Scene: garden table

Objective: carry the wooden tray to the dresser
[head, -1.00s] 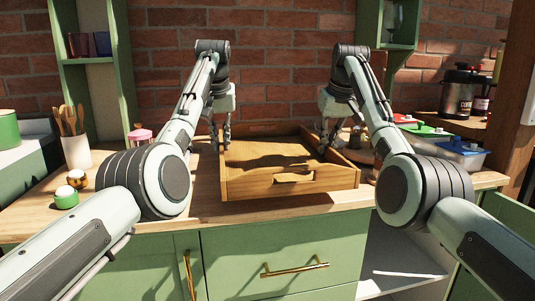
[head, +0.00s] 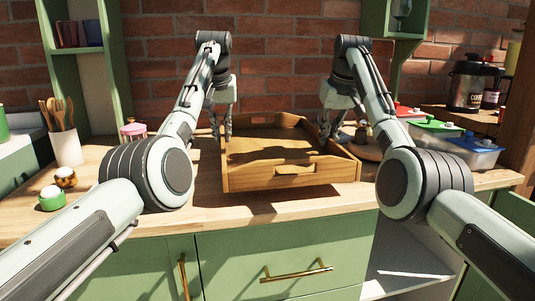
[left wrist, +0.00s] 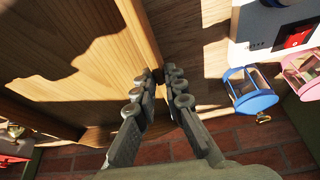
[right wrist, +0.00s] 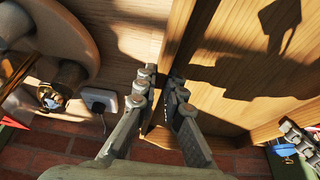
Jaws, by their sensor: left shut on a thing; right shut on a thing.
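The wooden tray (head: 272,181) is empty and looks level over the wooden counter top of a green cabinet. A shadow lies under its front edge; whether it clears the counter is hard to tell. My left gripper (head: 222,134) is shut on its left side wall, which also shows between the fingers (left wrist: 160,82) in the left wrist view. My right gripper (head: 326,138) is shut on its right side wall, seen between the fingers (right wrist: 161,88) in the right wrist view. The green cabinet (head: 225,255) has brass handles; I cannot tell whether it is the dresser.
A utensil cup (head: 66,149), a green egg-cup-like item (head: 51,199) and a pink-lidded jar (head: 133,131) stand left. Lidded containers (head: 474,150) and a round wooden board (right wrist: 70,35) are right. A brick wall (head: 280,80) closes the back.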

